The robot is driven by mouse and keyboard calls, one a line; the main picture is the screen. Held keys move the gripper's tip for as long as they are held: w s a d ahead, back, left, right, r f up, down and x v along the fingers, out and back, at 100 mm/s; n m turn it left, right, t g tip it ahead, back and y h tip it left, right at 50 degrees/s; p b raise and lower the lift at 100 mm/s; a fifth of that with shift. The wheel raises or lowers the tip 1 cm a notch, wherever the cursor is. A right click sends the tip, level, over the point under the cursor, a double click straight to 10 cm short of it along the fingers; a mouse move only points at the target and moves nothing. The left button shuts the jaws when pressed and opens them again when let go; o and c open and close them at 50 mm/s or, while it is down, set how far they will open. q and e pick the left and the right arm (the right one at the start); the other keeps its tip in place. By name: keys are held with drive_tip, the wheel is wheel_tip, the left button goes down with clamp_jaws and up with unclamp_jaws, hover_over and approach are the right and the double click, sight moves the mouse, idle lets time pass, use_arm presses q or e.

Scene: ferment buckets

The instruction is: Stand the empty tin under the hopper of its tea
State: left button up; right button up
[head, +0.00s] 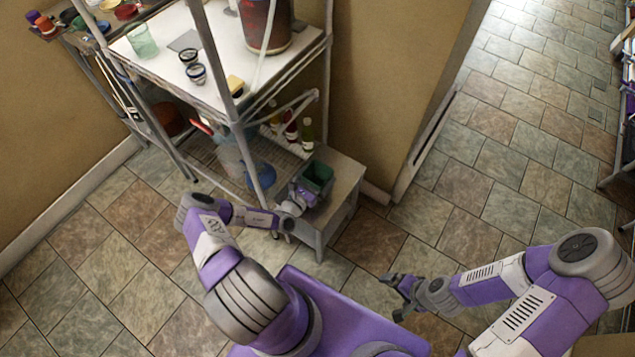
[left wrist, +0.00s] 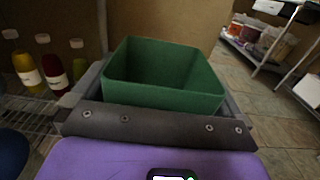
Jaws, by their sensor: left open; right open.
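A green open-topped box (head: 317,174), perhaps the tin, stands on a small low table (head: 345,178) beside the rack. It also shows in the left wrist view (left wrist: 165,85), upright, with nothing seen inside; its floor is partly hidden. My left gripper (head: 309,185) is open at the near side of the box, with its fingers along the box's left and right sides. I cannot tell whether they touch it. My right gripper (head: 394,297) is open and empty above the tiled floor. No hopper or tea can be made out in either view.
A metal rack (head: 213,92) stands left of the low table, with a dark bucket (head: 265,25) and hose, dark cups and a green glass (head: 142,40) on top.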

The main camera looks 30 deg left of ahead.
use_arm(q)
drive_tip(key=c, duration=0.7)
